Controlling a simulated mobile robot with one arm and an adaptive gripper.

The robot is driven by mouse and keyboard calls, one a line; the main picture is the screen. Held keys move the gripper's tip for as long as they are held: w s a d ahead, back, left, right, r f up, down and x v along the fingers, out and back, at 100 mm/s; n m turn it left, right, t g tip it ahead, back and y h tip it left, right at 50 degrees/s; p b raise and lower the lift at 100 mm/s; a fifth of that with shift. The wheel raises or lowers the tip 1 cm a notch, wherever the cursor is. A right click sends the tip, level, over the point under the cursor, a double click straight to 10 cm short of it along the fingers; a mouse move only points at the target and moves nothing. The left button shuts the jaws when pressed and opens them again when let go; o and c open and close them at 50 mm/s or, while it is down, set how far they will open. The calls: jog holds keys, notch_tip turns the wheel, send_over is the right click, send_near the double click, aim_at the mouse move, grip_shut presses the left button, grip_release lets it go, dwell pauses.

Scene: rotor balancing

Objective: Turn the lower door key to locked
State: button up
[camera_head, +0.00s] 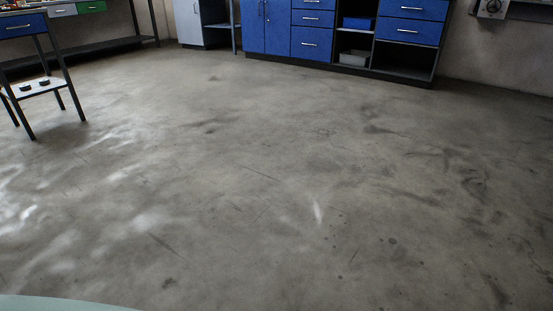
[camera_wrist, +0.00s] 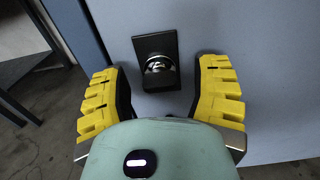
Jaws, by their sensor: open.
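The lower door key (camera_wrist: 158,65) shows in the wrist view as a round shiny metal knob on a black plate (camera_wrist: 155,44). The plate is fixed to a pale blue-grey door (camera_wrist: 260,60). My gripper (camera_wrist: 163,75) is open, with one yellow-padded finger on each side of the plate. The fingers look apart from the key, and nothing is held between them. Whether the key stands at locked cannot be read. The lower part of the key is close to my gripper's body in the picture. The head view does not show the key or my gripper.
In the wrist view, a door or cabinet edge (camera_wrist: 80,30) runs down at left, with a dark metal frame (camera_wrist: 22,68) beyond it. In the head view, blue drawer cabinets (camera_head: 311,42) stand along the back and a table (camera_head: 43,50) at far left. The concrete floor (camera_head: 270,180) between is clear.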

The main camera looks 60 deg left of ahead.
jog(key=shift+c, duration=0.2)
grip_shut()
jog(key=shift+w+n, duration=0.1)
jog(key=shift+n, duration=0.2)
jog(key=n+p, duration=0.1)
jog(key=n, duration=0.3)
jog(key=shift+a+r+n, duration=0.1)
jog(key=shift+n, duration=0.2)
jog(key=n+p, duration=0.1)
jog(key=n, duration=0.3)
jog(key=shift+n+p, duration=0.3)
jog(key=shift+p, duration=0.05)
jog(key=n+p, duration=0.1)
jog(key=n, duration=0.2)
jog(key=shift+n, duration=0.3)
jog(key=n+p, duration=0.2)
jog(key=n, duration=0.2)
jog(key=shift+n, duration=0.3)
jog(key=shift+p, duration=0.3)
